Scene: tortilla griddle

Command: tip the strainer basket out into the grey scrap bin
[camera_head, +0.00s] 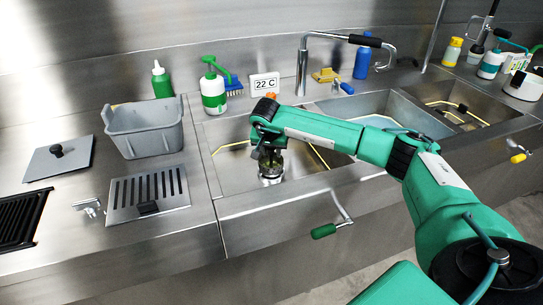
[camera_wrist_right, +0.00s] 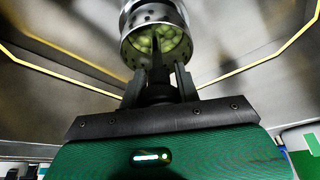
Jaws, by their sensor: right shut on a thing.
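The strainer basket (camera_wrist_right: 155,38) is a small perforated metal cup with green bits inside, seen in the right wrist view. It also shows in the head view (camera_head: 271,178), low in the left sink basin. My right gripper (camera_wrist_right: 160,88) is shut on the basket's post, with the basket beyond the fingertips. In the head view, my right gripper (camera_head: 270,157) points down into the basin and partly hides the basket. I cannot tell whether the basket touches the basin floor. The grey scrap bin (camera_head: 146,128) stands on the counter left of the basin, open at the top. My left gripper is out of view.
The left basin's rim (camera_head: 205,165) lies between basket and bin. A slotted drain plate (camera_head: 150,190) with a black block sits before the bin. A green bottle (camera_head: 162,80), a soap dispenser (camera_head: 213,90) and a 22 C sign (camera_head: 265,84) stand behind. The faucet (camera_head: 302,70) rises behind the basins.

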